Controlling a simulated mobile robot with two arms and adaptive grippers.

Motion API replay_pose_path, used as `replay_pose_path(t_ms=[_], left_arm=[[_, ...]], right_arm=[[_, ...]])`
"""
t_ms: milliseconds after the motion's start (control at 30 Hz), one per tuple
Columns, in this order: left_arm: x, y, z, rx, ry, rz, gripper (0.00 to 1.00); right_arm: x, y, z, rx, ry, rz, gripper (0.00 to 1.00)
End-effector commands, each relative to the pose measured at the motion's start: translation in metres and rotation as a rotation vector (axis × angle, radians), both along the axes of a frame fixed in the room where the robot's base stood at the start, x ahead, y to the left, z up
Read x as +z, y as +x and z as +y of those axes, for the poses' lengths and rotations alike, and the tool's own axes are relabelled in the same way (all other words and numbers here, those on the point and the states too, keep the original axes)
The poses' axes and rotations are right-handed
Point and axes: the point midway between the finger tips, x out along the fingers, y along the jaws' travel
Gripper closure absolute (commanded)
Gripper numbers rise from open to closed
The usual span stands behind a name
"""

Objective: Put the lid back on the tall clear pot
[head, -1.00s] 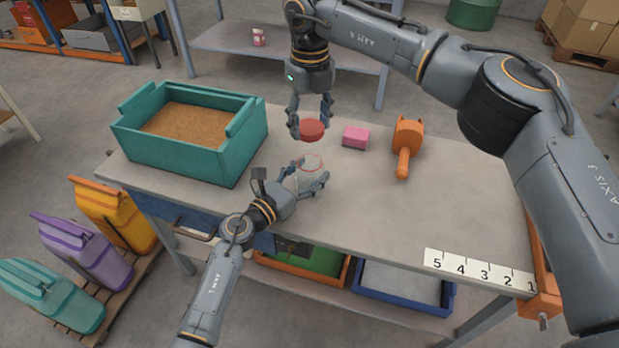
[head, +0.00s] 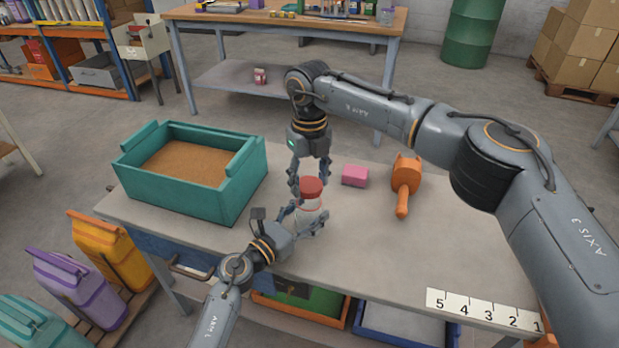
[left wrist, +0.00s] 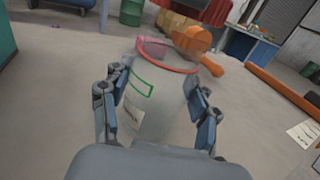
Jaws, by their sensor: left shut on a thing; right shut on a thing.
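The tall clear pot (head: 309,217) stands on the grey workbench with a red ring at its rim. My left gripper (head: 303,222) is shut around its body; the left wrist view shows the clear pot (left wrist: 158,105) between both fingers, with a green-outlined mark and a pale label. The red lid (head: 311,188) is in my right gripper (head: 310,181), which points down and is shut on it. In the head view the lid appears just above the pot's rim. The exact gap is hard to judge.
A teal box of brown grain (head: 235,185) stands at the left. A numbered strip (head: 485,308) marks the front right. The bench's right middle is clear.

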Motion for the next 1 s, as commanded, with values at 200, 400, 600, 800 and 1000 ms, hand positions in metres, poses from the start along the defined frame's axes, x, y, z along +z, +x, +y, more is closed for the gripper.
replay_pose_path(t_ms=[200,400,600,800,1000], left_arm=[[0.000,0.000,0.000,0.000,0.000,0.000,0.96],[0.000,0.000,0.000,0.000,0.000,0.000,0.96],[0.000,0.000,0.000,0.000,0.000,0.000,0.96],[0.000,0.000,0.000,0.000,0.000,0.000,0.96],[0.000,0.000,0.000,0.000,0.001,0.001,0.96]], right_arm=[[-0.007,0.000,0.000,0.000,-0.001,0.001,0.59],[-0.017,0.000,0.000,0.000,-0.002,0.001,0.59],[-0.018,0.000,0.000,0.000,-0.001,0.000,0.59],[-0.018,0.000,0.000,0.000,-0.001,0.001,0.59],[-0.019,0.000,0.000,0.000,-0.001,0.001,0.59]])
